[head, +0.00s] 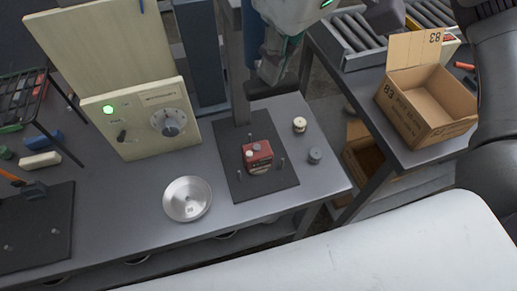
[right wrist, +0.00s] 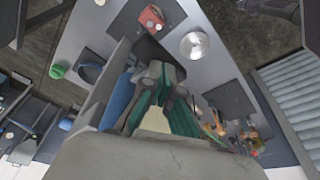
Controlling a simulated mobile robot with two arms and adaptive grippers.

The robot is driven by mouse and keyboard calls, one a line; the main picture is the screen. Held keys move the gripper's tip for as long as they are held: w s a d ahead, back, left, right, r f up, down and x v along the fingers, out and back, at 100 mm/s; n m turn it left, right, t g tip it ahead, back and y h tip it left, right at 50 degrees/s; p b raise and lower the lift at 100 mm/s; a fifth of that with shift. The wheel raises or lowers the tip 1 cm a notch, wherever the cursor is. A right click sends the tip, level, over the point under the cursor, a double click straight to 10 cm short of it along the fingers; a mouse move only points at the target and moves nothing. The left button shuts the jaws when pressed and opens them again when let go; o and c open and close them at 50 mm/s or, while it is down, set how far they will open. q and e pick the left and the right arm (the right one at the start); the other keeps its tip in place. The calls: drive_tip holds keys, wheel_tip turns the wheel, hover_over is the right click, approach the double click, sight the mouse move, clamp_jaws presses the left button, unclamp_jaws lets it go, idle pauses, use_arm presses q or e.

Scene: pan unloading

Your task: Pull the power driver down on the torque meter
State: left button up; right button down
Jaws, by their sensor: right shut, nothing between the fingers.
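The torque meter (head: 257,155) is a small red box on a dark mat (head: 284,178) on the grey workbench. It also shows near the top of the right wrist view (right wrist: 151,18). A blue upright body, which looks like the power driver (head: 253,35), hangs above the mat by a grey post, partly hidden by my right arm. A blue shape beside my fingers in the right wrist view (right wrist: 120,100) seems to be the same. My right gripper (head: 272,72) is shut and empty, beside the blue body; contact cannot be told. My left gripper is out of view.
A silver bowl (head: 187,199) and a beige control box (head: 142,118) with a green light stand left of the mat. Small round pieces (head: 300,124) lie right of it. An open cardboard box (head: 425,105) sits on the right table, near a roller conveyor (head: 352,40).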

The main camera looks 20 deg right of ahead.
drive_tip(key=shift+w+a+p+v, duration=0.1)
drive_tip(key=shift+w+p+v, duration=0.1)
drive_tip(key=shift+p+v, duration=0.65)
drive_tip(key=shift+w+a+p+v, duration=0.2)
drive_tip(key=shift+p+v, duration=0.25)
drive_tip(key=shift+v, duration=0.7)
drive_tip(key=shift+w+a+p+v, duration=0.1)
drive_tip(key=shift+w+p+v, duration=0.1)
drive_tip(key=shift+p+v, duration=0.65)
drive_tip(key=shift+r, duration=0.35)
